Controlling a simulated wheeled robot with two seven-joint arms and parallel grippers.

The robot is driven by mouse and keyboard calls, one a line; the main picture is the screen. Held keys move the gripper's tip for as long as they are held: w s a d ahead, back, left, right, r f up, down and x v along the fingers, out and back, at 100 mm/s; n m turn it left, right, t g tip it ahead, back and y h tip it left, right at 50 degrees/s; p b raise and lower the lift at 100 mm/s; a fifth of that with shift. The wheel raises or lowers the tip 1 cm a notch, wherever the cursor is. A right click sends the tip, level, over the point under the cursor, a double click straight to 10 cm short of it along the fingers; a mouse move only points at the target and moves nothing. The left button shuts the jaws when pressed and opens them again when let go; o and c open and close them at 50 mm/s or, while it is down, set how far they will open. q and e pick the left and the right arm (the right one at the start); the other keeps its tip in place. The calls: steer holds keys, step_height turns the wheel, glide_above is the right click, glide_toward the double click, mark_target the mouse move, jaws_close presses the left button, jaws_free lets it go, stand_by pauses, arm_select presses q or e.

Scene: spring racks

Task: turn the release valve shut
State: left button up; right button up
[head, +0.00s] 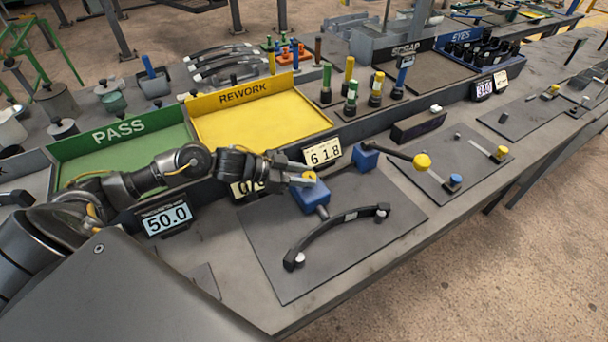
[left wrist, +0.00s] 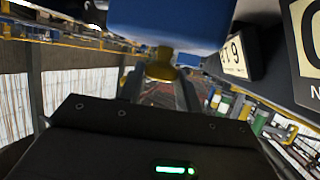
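The release valve appears to be the yellow handle (head: 310,175) on a blue block (head: 312,197) at the back of the near grey plate. In the left wrist view the yellow handle (left wrist: 161,68) sits under the blue block (left wrist: 165,22). My left gripper (head: 304,179) reaches in from the left, with its fingers at the handle. In the left wrist view its two fingers (left wrist: 160,85) flank the handle, and whether they press on it is unclear. My right gripper is out of view.
A black curved bar (head: 335,232) lies in front of the block. Number displays (head: 167,219) and the PASS (head: 120,150) and yellow REWORK (head: 260,115) trays stand behind. A second blue block (head: 366,155) with a yellow-knobbed lever (head: 421,162) is to the right.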

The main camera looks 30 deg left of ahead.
arm_select(q)
steer(key=shift+c, duration=1)
steer(key=shift+r+m+g+h+p, duration=0.1)
steer(key=shift+m+g+h+p, duration=0.2)
steer(key=shift+m+h+p, duration=0.1)
steer(key=o, duration=1)
steer(key=shift+a, duration=0.1)
steer(key=b+v, duration=0.2)
steer(key=v, duration=0.8)
steer(key=shift+s+a, duration=0.2)
steer(key=shift+a, duration=0.05)
steer(key=shift+r, duration=0.15)
